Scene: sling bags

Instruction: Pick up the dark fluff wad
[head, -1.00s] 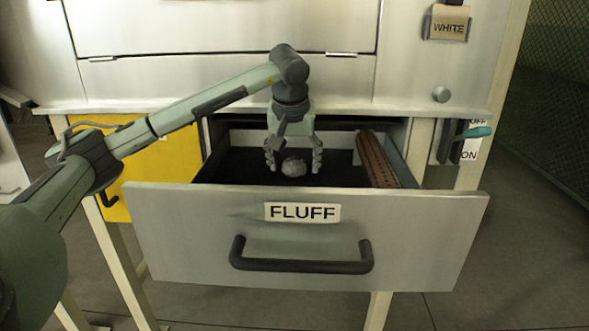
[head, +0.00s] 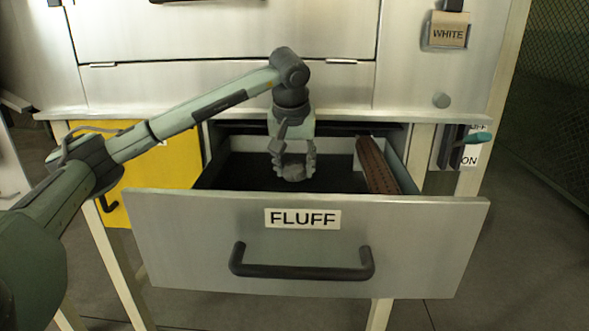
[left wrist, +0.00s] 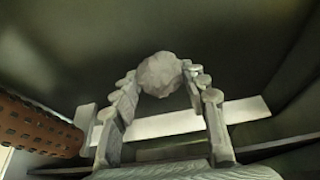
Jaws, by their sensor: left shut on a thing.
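The fluff wad (head: 293,170) is a small, rounded grey lump inside the open drawer labelled FLUFF (head: 300,243). My left gripper (head: 292,168) reaches down into the drawer from above, and its fingers are shut on the wad from both sides. In the left wrist view the wad (left wrist: 160,74) sits between the fingertips of my left gripper (left wrist: 160,82). I cannot tell whether the wad touches the drawer floor. My right gripper is not in view.
A brown perforated roller (head: 378,165) lies along the right side of the drawer; it also shows in the left wrist view (left wrist: 38,128). A yellow panel (head: 160,165) is left of the drawer. A teal-handled lever (head: 470,137) is at the right. The drawer's dark floor is otherwise clear.

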